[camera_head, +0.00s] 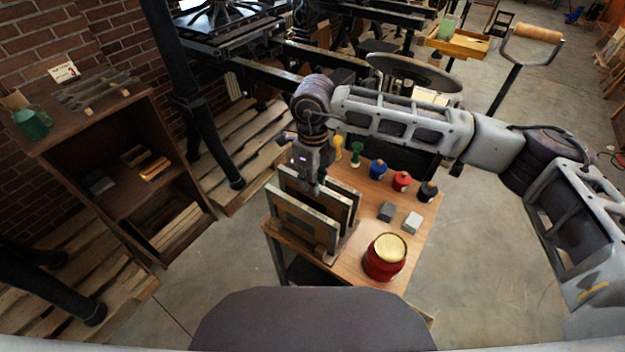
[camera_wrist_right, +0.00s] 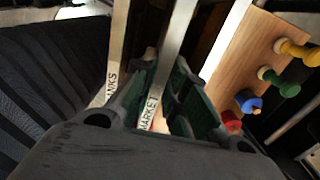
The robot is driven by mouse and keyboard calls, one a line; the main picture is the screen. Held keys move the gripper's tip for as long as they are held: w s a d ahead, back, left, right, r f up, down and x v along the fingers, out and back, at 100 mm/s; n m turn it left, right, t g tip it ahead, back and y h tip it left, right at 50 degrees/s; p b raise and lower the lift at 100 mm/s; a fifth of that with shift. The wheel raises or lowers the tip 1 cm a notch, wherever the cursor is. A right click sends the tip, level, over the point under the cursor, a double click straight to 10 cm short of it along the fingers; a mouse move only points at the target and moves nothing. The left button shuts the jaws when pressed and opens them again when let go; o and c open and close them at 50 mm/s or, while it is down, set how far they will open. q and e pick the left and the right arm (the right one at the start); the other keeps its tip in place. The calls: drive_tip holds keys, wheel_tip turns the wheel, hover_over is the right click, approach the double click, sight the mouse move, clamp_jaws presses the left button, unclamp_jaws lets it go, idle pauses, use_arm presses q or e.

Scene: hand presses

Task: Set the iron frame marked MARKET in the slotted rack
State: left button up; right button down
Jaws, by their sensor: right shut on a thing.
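The iron frame marked MARKET (camera_wrist_right: 150,112) is between the green-padded fingers of my right gripper (camera_wrist_right: 165,95) in the right wrist view. My right gripper (camera_head: 314,186) is shut on its top bar, over the left side of the wooden table in the head view. Beside it stands another frame whose label ends in ANKS (camera_wrist_right: 112,88). In the head view a front frame (camera_head: 292,228) stands upright, nearer me than the held one. The slotted rack (camera_head: 346,246) is under the frames and mostly hidden; I cannot tell how deep the held frame sits. My left gripper is not in view.
A wooden shelf (camera_head: 150,110) stands left. Presses fill the back.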

drive_tip(key=shift+f+b, duration=1)
drive_tip(key=shift+b, duration=0.15)
idle(0.8)
drive_tip(key=shift+f+b, duration=0.3)
drive_tip(key=shift+b, duration=0.25)
idle(1.3)
drive_tip(key=shift+s+f, duration=0.1)
drive_tip(key=shift+f, duration=0.2)
idle(0.8)
drive_tip(key=c, duration=1.4)
unclamp_jaws()
drive_tip(key=shift+r, duration=0.1)
drive_tip(key=shift+o, duration=0.6)
drive_tip(key=shift+r+p, duration=0.45)
drive_tip(key=shift+r, duration=1.85)
